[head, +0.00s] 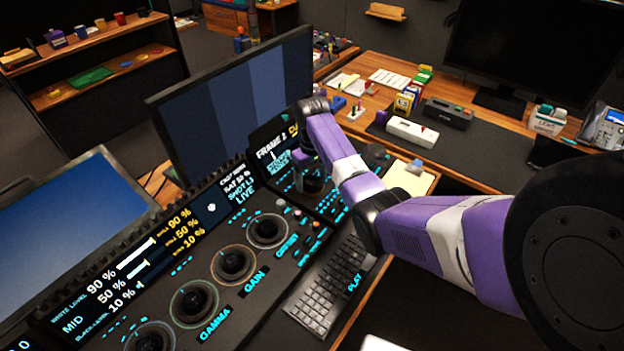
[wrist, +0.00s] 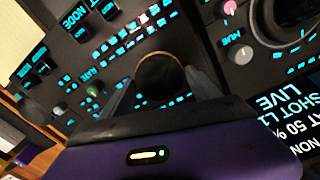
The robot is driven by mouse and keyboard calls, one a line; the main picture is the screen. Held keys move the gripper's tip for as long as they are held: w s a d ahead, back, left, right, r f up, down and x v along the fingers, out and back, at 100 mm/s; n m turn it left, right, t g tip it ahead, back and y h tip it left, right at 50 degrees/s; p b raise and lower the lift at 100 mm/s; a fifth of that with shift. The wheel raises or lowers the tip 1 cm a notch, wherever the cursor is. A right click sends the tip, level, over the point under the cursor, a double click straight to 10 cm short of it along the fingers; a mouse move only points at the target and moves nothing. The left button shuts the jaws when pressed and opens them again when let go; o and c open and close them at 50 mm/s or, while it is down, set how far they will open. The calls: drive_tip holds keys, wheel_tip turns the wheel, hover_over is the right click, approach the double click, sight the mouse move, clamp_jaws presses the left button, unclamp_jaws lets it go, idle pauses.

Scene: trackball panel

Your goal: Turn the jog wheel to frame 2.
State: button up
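My gripper (head: 312,178) is low over the right part of the control panel, mostly hidden by my arm in the head view. In the wrist view my gripper (wrist: 162,88) has its two grey fingers apart, one on each side of a dark round knob (wrist: 160,72), which appears to be the jog wheel. I cannot tell whether the fingers press on it. A small tilted display (head: 274,150) behind the gripper shows "FRAME" and a number that looks like 1, partly hard to read.
The panel carries several trackballs, such as the one above GAIN (head: 233,264), and a keyboard (head: 330,287) in front. A large monitor (head: 235,100) stands behind the panel.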

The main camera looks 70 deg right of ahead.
sight(312, 182)
drive_tip(key=shift+o, duration=1.1)
drive_tip(key=shift+r, duration=0.1)
wheel_tip(312, 182, up, 8)
drive_tip(key=shift+f, duration=0.2)
